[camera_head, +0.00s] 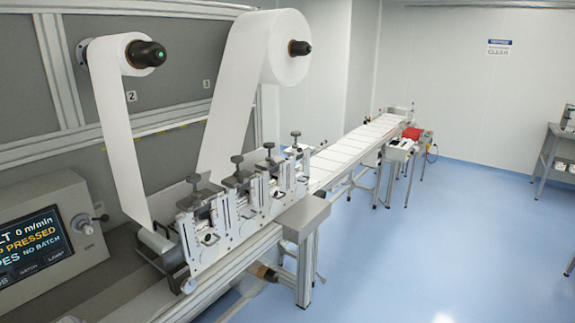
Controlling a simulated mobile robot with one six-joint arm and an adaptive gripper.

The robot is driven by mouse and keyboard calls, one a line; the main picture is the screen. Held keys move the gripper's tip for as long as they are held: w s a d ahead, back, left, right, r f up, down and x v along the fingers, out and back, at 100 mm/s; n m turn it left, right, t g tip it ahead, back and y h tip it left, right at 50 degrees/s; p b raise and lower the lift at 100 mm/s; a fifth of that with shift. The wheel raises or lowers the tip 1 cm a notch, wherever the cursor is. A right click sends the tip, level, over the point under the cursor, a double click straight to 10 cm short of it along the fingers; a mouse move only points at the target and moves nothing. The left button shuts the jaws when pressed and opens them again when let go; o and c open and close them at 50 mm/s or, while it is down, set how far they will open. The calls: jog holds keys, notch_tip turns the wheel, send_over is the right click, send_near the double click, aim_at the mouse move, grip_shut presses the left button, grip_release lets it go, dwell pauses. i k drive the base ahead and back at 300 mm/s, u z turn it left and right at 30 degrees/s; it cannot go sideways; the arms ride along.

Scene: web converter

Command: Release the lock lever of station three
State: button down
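A row of several metal stations (243,205) with black knobs on top runs along the machine bed. The nearest knob (194,180) is at the left end and the farthest knob (296,134) at the right end. I see no station numbers on them, so I cannot tell which is station three. The lock lever is too small or hidden to make out, and its position cannot be told. My gripper is not in view.
Two white web rolls (284,47) (108,55) hang on the grey back panel, marked 2 and 3, with webs running down. A control screen (36,247) is at lower left. A long conveyor (350,148) runs back.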

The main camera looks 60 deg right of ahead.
aim_at(272, 163)
jog(key=z, duration=2.05)
jog(key=k, duration=0.6)
jog(key=u, duration=0.6)
jog(key=i, duration=1)
jog(key=u, duration=0.15)
